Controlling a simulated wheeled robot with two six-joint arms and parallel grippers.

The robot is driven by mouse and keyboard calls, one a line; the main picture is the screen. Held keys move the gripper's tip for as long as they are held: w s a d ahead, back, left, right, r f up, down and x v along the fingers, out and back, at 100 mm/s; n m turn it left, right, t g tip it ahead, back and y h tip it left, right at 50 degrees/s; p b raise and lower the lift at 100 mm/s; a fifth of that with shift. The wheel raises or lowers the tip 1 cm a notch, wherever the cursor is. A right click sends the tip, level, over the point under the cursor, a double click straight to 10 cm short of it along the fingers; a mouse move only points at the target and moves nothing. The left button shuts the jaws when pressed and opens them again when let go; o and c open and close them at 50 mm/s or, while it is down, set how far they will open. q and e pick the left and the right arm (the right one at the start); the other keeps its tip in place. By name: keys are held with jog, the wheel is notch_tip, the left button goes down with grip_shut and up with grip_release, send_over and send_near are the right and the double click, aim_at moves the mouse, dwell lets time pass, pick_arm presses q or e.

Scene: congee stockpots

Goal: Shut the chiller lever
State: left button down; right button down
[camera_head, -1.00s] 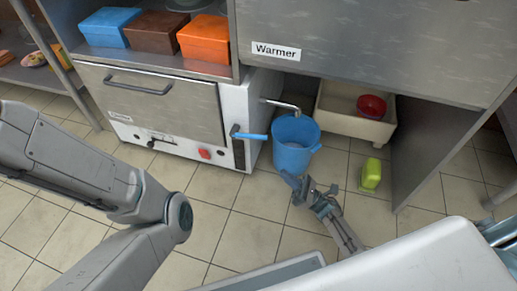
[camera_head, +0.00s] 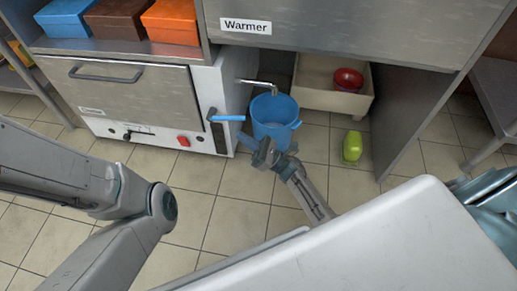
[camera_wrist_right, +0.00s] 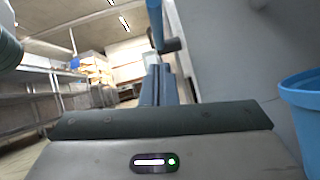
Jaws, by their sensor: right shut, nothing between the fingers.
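The chiller lever (camera_head: 228,118) is a blue bar on a dark mount at the right side of the front of a white and steel appliance (camera_head: 130,95). It points out roughly level to the right. My right gripper (camera_head: 246,140) is shut and empty, just below and right of the lever's end in the head view, in front of the blue bucket. The wrist view shows its shut fingers (camera_wrist_right: 157,85) and, beyond them, a blue bar (camera_wrist_right: 155,25) that looks like the lever. I cannot tell whether they touch. My left gripper is out of view.
A blue bucket (camera_head: 275,118) stands under a metal spout (camera_head: 258,84), close to my right gripper. A lime-green object (camera_head: 352,146) is on the floor. A beige bin (camera_head: 318,93) holds a red bowl (camera_head: 349,80). The Warmer cabinet (camera_head: 340,30) overhangs. Floor in front of the appliance is clear.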

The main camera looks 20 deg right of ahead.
jog(key=shift+w+a+r, duration=0.1)
jog(key=shift+w+r, duration=0.2)
jog(key=shift+r, duration=0.7)
jog(key=shift+w+r, duration=0.25)
jog(key=shift+r, duration=0.7)
jog(key=shift+r, duration=0.1)
